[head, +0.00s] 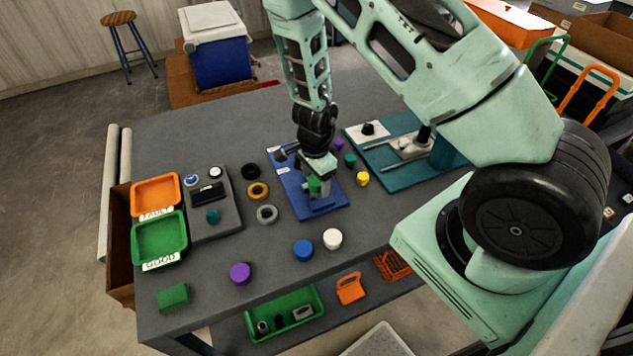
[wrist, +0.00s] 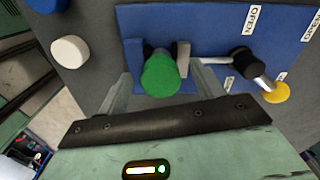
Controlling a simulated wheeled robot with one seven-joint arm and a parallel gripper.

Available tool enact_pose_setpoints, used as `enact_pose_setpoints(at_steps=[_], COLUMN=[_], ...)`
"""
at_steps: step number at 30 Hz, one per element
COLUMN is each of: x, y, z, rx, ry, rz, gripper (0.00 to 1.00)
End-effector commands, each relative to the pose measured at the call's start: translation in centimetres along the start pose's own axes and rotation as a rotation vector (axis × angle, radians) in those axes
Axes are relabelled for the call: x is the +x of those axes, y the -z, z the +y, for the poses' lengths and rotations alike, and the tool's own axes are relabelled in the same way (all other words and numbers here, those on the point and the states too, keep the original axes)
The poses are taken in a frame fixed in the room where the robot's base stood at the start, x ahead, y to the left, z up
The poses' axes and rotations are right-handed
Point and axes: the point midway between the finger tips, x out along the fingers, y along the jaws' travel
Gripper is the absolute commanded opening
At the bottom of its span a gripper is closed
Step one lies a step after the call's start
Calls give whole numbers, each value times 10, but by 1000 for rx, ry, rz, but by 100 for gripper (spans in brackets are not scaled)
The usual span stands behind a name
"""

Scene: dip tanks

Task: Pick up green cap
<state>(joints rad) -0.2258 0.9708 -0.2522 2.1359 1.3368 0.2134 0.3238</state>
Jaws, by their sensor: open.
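The green cap (head: 314,184) is on the blue fixture board (head: 329,204), directly below my gripper (head: 317,172). In the wrist view the green cap (wrist: 160,76) is round and bright green, in front of a grey clamp jaw (wrist: 183,60) on the blue board (wrist: 212,28). My gripper (wrist: 162,88) is open, with one finger to the left of the cap and the other to its right. I see gaps between the fingers and the cap. The cap's underside is hidden.
The board's black-knobbed lever (wrist: 245,62) lies right of the cap, beside an "OPEN" label. A yellow cap (head: 362,179) and a teal clamp board (head: 375,148) are close by. White (head: 332,238), blue (head: 303,250) and purple (head: 240,273) caps stand nearer the table's front edge.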

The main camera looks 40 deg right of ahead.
Motion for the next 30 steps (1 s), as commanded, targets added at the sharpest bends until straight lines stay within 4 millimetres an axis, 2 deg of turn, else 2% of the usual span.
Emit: enact_pose_setpoints(at_steps=[6, 7, 12, 22, 26, 30], x=[1, 1, 1, -3, -21, -49], y=[0, 0, 0, 0, 0, -1], z=[0, 0, 0, -1, -1, -1], rx=[0, 0, 0, -1, -4, -5], ry=[0, 0, 0, 2, 3, 5], rz=[0, 0, 0, 0, 0, 0], gripper=[67, 64, 20, 20, 20, 20])
